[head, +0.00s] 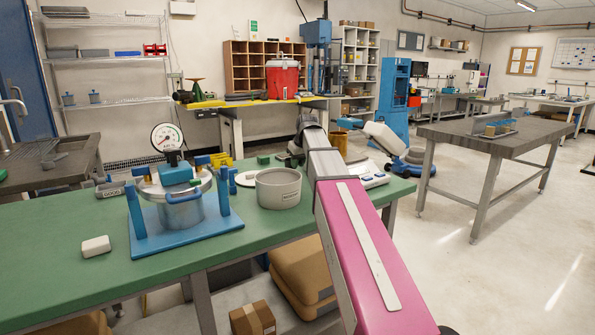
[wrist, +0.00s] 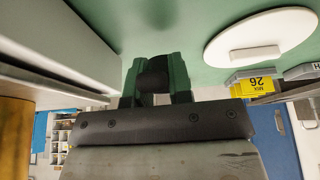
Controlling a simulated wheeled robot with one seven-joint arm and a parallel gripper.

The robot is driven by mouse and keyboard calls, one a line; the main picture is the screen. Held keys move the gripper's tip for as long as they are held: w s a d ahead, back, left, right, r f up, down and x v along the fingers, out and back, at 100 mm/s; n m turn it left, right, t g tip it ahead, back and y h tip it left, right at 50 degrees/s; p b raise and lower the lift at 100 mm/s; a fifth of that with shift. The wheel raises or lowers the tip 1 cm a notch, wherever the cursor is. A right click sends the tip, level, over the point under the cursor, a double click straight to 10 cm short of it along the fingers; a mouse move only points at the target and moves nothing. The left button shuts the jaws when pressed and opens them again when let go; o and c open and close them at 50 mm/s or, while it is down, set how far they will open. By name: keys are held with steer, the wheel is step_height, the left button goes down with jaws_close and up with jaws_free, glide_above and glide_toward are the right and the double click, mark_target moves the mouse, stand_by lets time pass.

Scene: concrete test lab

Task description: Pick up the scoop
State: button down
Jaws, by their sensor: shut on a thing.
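My gripper (wrist: 155,85) shows in the wrist view, with green fingers reaching out over the green bench top. The fingers are shut on a dark rounded piece (wrist: 153,75), which looks like part of the scoop. No scoop bowl is clear in either view, so the rest of its shape is hidden. In the head view my pink arm reaches to the far side of the green bench, and the arm covers most of my gripper. I cannot tell whether the held piece touches the bench.
A grey pot (head: 279,190) stands left of my arm, with a blue pressure vessel (head: 181,205) farther left. A white block (head: 96,246) lies near the bench's front.

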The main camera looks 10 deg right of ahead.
steer(key=s+a+r, duration=0.3)
steer(key=s+a, duration=0.1)
steer(key=s+a+r, duration=0.4)
steer(key=shift+s+r, duration=0.1)
steer(key=shift+s, duration=0.1)
steer(key=c, duration=1.6)
jaws_free()
steer(key=shift+c, duration=0.2)
jaws_close()
